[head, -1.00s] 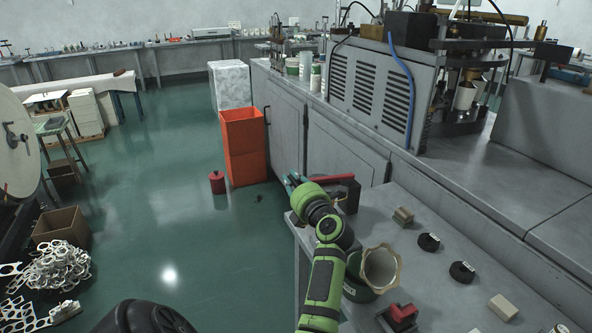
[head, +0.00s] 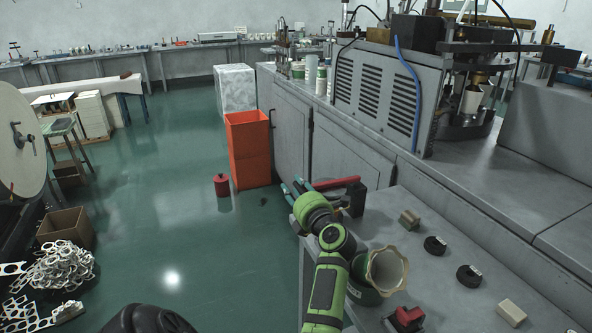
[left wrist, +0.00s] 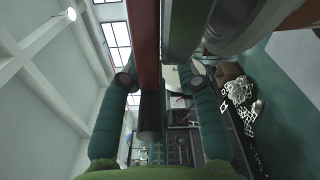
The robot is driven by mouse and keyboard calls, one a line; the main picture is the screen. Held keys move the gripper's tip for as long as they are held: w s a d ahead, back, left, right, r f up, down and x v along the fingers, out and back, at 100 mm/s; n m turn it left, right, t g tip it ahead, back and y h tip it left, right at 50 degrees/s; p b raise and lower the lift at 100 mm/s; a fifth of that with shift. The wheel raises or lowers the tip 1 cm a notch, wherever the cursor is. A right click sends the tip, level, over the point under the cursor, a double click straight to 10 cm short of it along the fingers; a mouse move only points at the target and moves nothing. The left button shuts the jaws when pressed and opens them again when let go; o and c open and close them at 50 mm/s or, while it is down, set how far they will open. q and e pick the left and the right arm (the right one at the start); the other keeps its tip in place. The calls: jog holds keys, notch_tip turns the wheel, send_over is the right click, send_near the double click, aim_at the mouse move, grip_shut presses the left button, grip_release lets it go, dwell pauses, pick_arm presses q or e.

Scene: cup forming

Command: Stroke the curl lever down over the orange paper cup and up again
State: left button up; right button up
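A red lever arm (head: 337,184) with a black block (head: 354,199) at its right end shows at the left edge of the grey bench. My left gripper (head: 294,189) is at the lever's left end, its two teal fingers apart. In the left wrist view, a red bar (left wrist: 146,45) with a dark round end (left wrist: 150,122) runs between the fingers, with gaps on both sides. No clearly orange paper cup shows. A beige piece with a wavy rim (head: 388,270) stands in front of a dark green round body (head: 365,292). My right gripper is out of view.
Small blocks (head: 409,219) and black discs (head: 435,245) lie on the bench right of my arm. A red and black piece (head: 405,319) is at the near edge. An orange bin (head: 248,150) and a red canister (head: 222,185) stand on the open green floor.

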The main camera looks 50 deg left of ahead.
pick_arm(q)
jog(key=shift+w+d+r, duration=0.2)
jog(key=shift+w, duration=0.1)
jog(key=shift+r, duration=0.15)
jog(key=r, duration=0.9)
jog(key=shift+s+a+r, duration=0.15)
jog(key=shift+s+r, duration=0.1)
jog(key=shift+r, duration=0.05)
